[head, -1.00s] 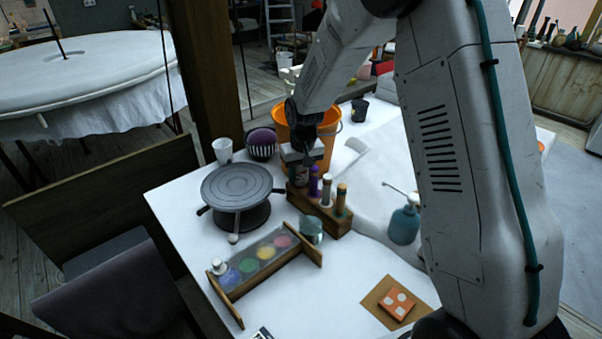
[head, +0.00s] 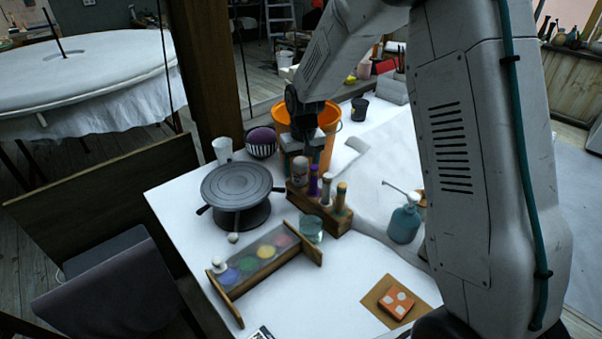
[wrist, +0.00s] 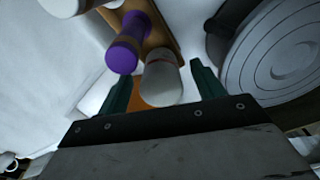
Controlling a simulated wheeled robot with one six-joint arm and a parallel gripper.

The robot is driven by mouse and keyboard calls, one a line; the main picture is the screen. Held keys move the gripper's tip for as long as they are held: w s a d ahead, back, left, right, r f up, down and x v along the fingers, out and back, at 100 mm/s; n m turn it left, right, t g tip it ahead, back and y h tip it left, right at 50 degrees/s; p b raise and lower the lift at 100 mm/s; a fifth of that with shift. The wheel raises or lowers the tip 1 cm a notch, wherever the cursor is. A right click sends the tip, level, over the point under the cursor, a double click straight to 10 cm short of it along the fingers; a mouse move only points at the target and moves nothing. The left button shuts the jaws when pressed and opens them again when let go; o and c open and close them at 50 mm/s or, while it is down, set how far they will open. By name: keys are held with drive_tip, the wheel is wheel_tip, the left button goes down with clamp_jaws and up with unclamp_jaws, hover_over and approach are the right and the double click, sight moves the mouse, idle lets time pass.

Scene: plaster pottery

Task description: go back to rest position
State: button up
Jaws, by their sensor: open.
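My gripper (head: 305,150) hangs over the back end of a wooden rack (head: 332,222), in front of the orange bucket. In the wrist view its two dark green fingers (wrist: 162,85) are apart, with nothing gripped. A white bottle with a reddish band (head: 299,172) stands in the rack's back end; in the wrist view it (wrist: 162,82) shows between and beyond the fingers. A purple bottle (head: 313,182) stands beside it, and it also shows in the wrist view (wrist: 122,55). My arm covers the right part of the table.
A grey turntable (head: 236,185) stands left of the rack. The orange bucket (head: 322,122) is close behind my gripper. A teal pump bottle (head: 404,222), a glass jar (head: 311,229) and a paint palette (head: 255,258) are nearby. An orange tile (head: 396,304) lies at the front.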

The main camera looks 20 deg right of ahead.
wheel_tip(320, 180, up, 4)
drive_tip(key=shift+s+r, duration=0.15)
drive_tip(key=shift+r, duration=0.05)
drive_tip(key=s+d+r, duration=0.2)
drive_tip(key=s+r, duration=1.2)
drive_tip(key=s, duration=0.4)
drive_tip(key=s+d+r, duration=0.1)
drive_tip(key=s+r, duration=0.1)
drive_tip(key=s, duration=1.7)
drive_tip(key=shift+s+m, duration=0.3)
drive_tip(key=shift+s, duration=0.05)
